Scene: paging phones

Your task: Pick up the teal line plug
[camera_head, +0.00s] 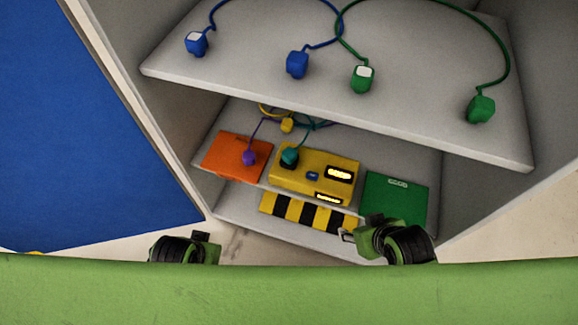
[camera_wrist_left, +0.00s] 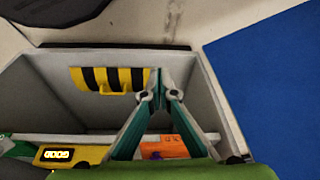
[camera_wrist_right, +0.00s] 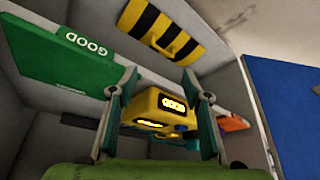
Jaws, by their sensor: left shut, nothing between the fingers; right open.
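The teal line plug (camera_head: 289,156) sits at the left end of the top of the yellow box (camera_head: 312,188) on the lower shelf, with a thin teal cord running back from it. My right gripper (camera_head: 347,235) is open and empty, in front of the shelf, below and to the right of the plug.
A purple plug (camera_head: 249,157) lies on an orange panel (camera_head: 235,170) left of the box; a yellow plug (camera_head: 287,125) is behind. A green panel (camera_head: 396,200) stands to the right. The upper shelf (camera_head: 420,125), bearing blue and green plugs, overhangs. A striped piece (camera_head: 308,211) lies below.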

